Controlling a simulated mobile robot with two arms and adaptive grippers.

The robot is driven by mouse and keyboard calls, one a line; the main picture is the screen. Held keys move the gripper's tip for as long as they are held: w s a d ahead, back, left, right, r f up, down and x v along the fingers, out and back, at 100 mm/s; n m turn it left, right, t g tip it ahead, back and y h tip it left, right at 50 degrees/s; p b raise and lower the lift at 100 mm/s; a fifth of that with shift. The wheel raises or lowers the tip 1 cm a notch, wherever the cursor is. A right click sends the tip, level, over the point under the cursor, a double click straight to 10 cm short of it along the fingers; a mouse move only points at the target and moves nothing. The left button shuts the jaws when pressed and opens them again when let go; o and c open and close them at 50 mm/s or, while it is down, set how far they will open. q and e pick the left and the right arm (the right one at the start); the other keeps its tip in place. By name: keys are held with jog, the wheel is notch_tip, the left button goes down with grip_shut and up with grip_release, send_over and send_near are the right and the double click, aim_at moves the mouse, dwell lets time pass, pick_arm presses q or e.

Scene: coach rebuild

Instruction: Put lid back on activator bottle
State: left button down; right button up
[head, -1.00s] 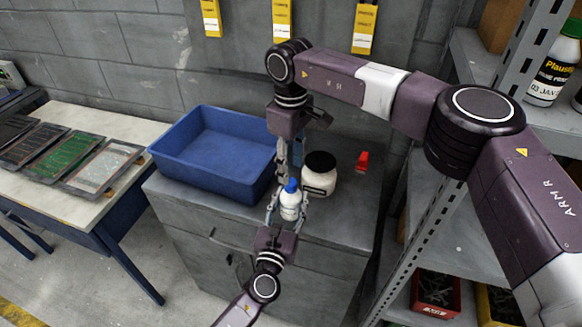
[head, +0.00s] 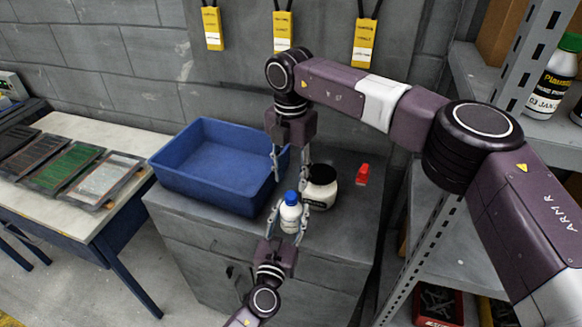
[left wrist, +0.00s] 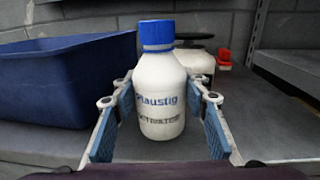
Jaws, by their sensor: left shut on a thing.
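The activator bottle (head: 289,217) is small and white and stands upright on the grey cabinet top. Its blue lid (head: 291,197) sits on its neck and looks level in the left wrist view (left wrist: 156,33). My left gripper (head: 286,222) is shut on the bottle's body from the front; in the left wrist view its blue-padded fingers (left wrist: 160,120) flank the bottle, with "Plaustig" and "Activator" showing. My right gripper (head: 290,174) points down just above the lid, with its fingers spread apart and nothing between them.
A blue bin (head: 207,172) stands left of the bottle. A white jar with a black lid (head: 320,188) is close behind right, and a small red object (head: 362,174) lies further right. A metal shelf (head: 440,235) stands at the right, and a workbench (head: 120,205) at the left.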

jog(key=n, duration=0.6)
jog(key=shift+r, duration=0.15)
jog(key=n, duration=0.3)
jog(key=shift+r+n, duration=0.1)
jog(key=shift+n, duration=0.2)
jog(key=n, duration=0.3)
jog(key=shift+r+n, duration=0.1)
jog(key=shift+n, duration=0.3)
jog(key=n, duration=0.5)
jog(key=shift+r+n, duration=0.15)
jog(key=shift+n, duration=0.15)
jog(key=n, duration=0.5)
jog(key=shift+r+n, duration=0.15)
jog(key=shift+n, duration=0.15)
jog(key=n, duration=0.4)
jog(key=shift+r, duration=0.1)
jog(key=n, duration=0.5)
jog(key=shift+r, duration=0.2)
jog(key=n, duration=0.5)
jog(key=shift+r, duration=0.1)
